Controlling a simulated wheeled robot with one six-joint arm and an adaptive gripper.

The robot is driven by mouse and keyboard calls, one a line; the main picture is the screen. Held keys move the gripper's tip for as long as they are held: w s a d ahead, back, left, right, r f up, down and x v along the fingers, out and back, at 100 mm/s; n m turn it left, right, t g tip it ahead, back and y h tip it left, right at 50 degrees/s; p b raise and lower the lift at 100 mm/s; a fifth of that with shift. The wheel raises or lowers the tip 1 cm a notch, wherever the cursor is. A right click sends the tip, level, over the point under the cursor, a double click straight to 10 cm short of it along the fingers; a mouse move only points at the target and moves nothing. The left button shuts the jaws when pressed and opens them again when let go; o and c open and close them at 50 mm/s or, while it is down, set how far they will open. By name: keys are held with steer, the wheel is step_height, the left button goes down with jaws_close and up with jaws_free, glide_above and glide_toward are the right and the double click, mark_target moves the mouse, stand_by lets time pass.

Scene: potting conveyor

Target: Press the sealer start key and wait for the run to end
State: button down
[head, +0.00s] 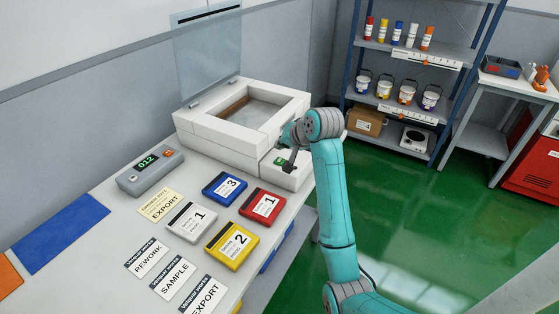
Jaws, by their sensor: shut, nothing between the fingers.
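The sealer (240,130) is a white box with a shallow recess on top, at the far end of the bench. Its clear lid (207,50) stands open at the back. A small green key (280,161) shows on the sealer's front right corner. My gripper (289,168) is shut and empty, pointing down right beside the green key. I cannot tell whether its tip touches the key. My teal arm comes in from the lower right and hides part of the sealer's right side.
Blue (225,189), red (262,206), yellow (231,244) and grey (191,221) numbered packs lie on the bench in front of the sealer. A grey counter box (150,171) reading 012 stands at left. Labelled cards lie nearer. A shelf (400,105) stands at the back right.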

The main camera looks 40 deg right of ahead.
mark_target(281, 161)
steer(key=shift+f, duration=1.4)
steer(key=shift+f, duration=0.2)
stand_by(0.3)
steer(key=shift+f, duration=0.2)
steer(key=shift+f, duration=0.45)
stand_by(0.8)
steer(key=shift+r, duration=0.85)
steer(key=shift+r, duration=2.5)
